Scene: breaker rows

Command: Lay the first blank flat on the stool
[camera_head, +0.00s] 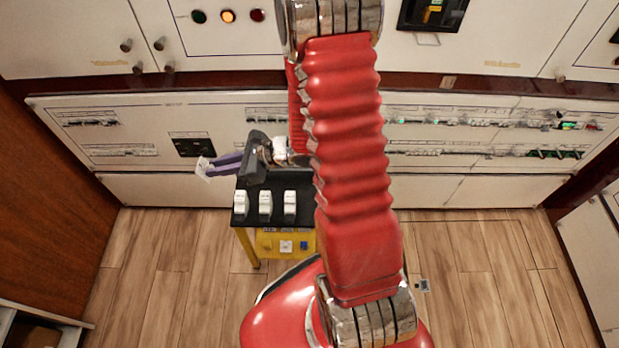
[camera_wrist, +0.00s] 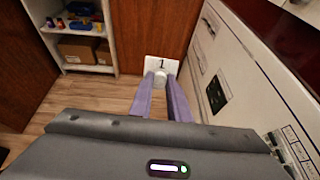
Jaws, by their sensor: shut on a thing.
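My gripper (camera_head: 214,165) is shut on a white blank (camera_head: 203,172), left of the stool and above the floor. In the wrist view the purple fingers (camera_wrist: 162,84) hold the blank (camera_wrist: 162,64) at their tips, and it bears the number 1. The stool (camera_head: 277,184) has a black top and a yellow frame. Several white blocks stand in a row along its near edge. Part of the stool is hidden behind my red arm.
A pale wall panel with rows of breakers (camera_head: 470,152) stands behind the stool. A dark slot (camera_head: 195,147) is in the panel near my gripper. A shelf (camera_wrist: 85,50) with boxes stands at the far left in the wrist view. Wooden floor (camera_head: 165,250) left of the stool is clear.

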